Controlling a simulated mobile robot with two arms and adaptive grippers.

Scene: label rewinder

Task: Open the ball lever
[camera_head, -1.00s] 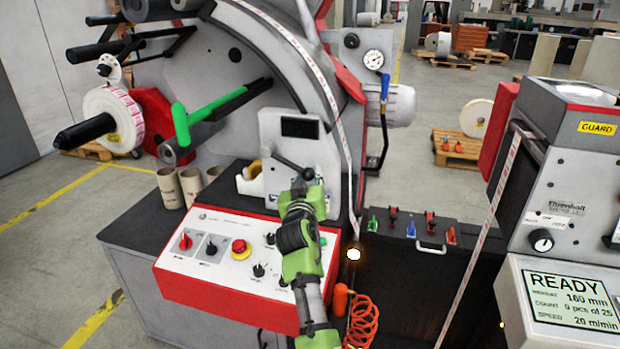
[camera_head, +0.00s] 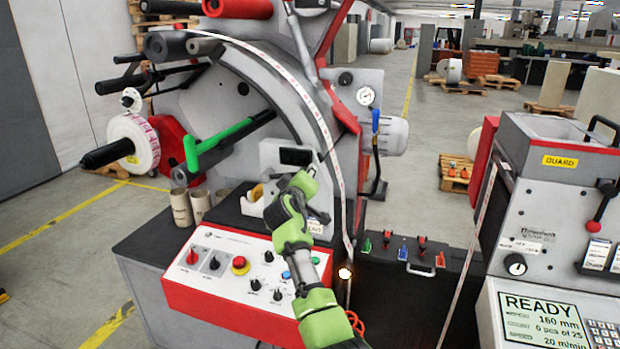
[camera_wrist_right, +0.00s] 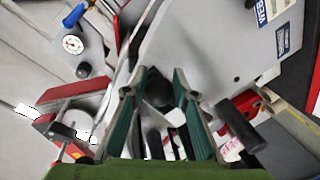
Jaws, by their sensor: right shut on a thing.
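My right gripper (camera_head: 312,170) is at the grey-white panel of the rewinder (camera_head: 272,152), under its small dark display. In the right wrist view my gripper (camera_wrist_right: 160,86) has its two green-padded fingers around a dark round knob, the ball of the lever (camera_wrist_right: 159,92). The fingers are shut on it. The lever's arm is mostly hidden by my gripper in the head view. My left gripper is not in view.
Below is a red-edged control box (camera_head: 235,275) with knobs and a red button. A tape dispenser (camera_head: 256,198) stands left of my gripper. A label web (camera_head: 337,190) runs close on the right. A green-handled bar (camera_head: 215,148) sticks out at left.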

